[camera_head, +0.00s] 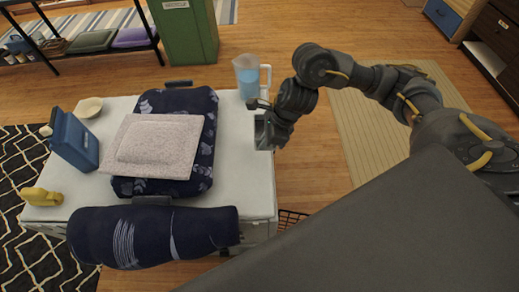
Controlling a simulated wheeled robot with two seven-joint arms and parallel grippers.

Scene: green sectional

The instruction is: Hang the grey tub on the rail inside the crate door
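My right gripper (262,131) is at the right edge of a white-topped crate-like box (255,190), just in front of a blue pitcher. Its fingers are small and partly hidden by the wrist, so I cannot tell whether they are open or hold something. I cannot make out the grey tub for certain. A bit of black wire grid (291,218) shows low beside the box's right side, perhaps part of the crate door; most of it is hidden behind my dark body. No rail can be made out. My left gripper is not in view.

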